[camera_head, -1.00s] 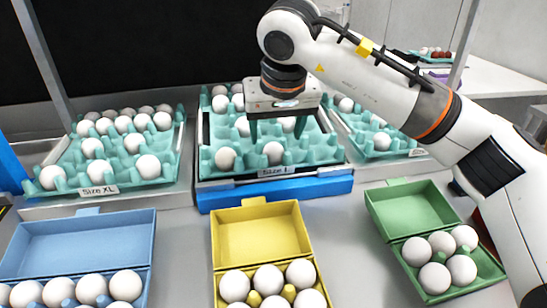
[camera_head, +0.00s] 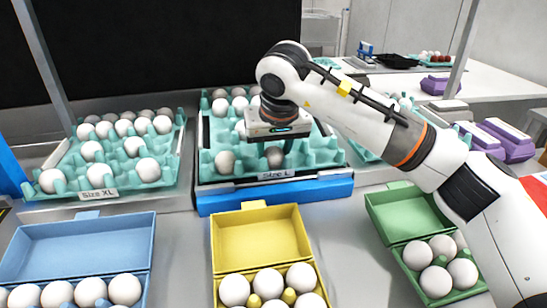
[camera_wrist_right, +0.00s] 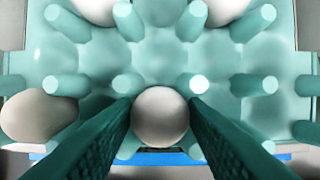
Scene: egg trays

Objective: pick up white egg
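The teal "Size L" tray (camera_head: 310,160) stands in the middle of the head view and holds several white eggs. My right gripper (camera_head: 272,144) is low over its front part, pointing down. In the wrist view its two green fingers (camera_wrist_right: 160,104) stand on either side of a white egg (camera_wrist_right: 160,117) in the front row. This egg also shows below the gripper in the head view (camera_head: 275,157). The fingers are apart, with the egg between them; firm contact does not show. Another egg (camera_head: 225,161) sits to its left. My left gripper is out of view.
The "Size XL" tray (camera_head: 75,182) is at left, and another teal tray is partly behind my right arm. Open blue (camera_head: 80,245), yellow (camera_head: 258,238) and green (camera_head: 398,210) cartons with eggs stand in front. Bare counter lies between the yellow and green cartons.

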